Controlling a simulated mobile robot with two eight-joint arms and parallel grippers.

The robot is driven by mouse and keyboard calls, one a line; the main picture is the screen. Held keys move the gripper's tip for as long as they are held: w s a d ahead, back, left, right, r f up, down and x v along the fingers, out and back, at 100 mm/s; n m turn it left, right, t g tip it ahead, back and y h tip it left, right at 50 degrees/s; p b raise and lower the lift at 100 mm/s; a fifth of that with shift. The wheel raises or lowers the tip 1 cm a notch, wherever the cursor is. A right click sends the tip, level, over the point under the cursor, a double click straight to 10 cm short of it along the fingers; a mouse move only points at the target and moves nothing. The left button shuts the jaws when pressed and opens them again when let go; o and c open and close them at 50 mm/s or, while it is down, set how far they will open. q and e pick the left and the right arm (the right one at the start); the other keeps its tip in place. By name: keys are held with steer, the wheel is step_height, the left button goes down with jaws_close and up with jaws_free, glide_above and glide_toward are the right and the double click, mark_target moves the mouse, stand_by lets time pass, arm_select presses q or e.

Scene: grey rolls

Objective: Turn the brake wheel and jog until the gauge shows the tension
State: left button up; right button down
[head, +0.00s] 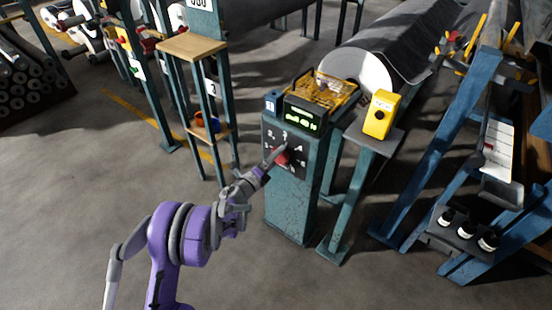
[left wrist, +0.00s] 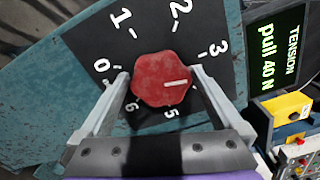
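The red brake wheel (left wrist: 160,82) sits on a black dial plate (left wrist: 103,50) numbered from 0 to 6. Its white mark points right, between the 3 and the 5; the 4 is hidden behind a finger. My left gripper (left wrist: 161,75) has one finger on each side of the wheel and appears shut on it. In the head view my left gripper (head: 265,172) reaches the wheel (head: 281,158) on the teal post. The gauge (left wrist: 275,60) reads "TENSION pull 40 N" in green; its text is small in the head view (head: 302,119). My right gripper is not in view.
A yellow box (head: 382,112) with a black round control stands on a grey stand right of the post. A large grey roll (head: 385,60) lies behind. A wood-topped stand (head: 191,46) is to the left. A blue rack (head: 440,150) stands right. The floor in front is clear.

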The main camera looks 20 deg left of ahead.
arm_select(q)
steer(key=p+v, duration=0.1)
steer(key=v, duration=0.9)
steer(key=shift+s+p, duration=0.3)
steer(key=shift+s, duration=0.1)
steer(key=shift+a, duration=0.15)
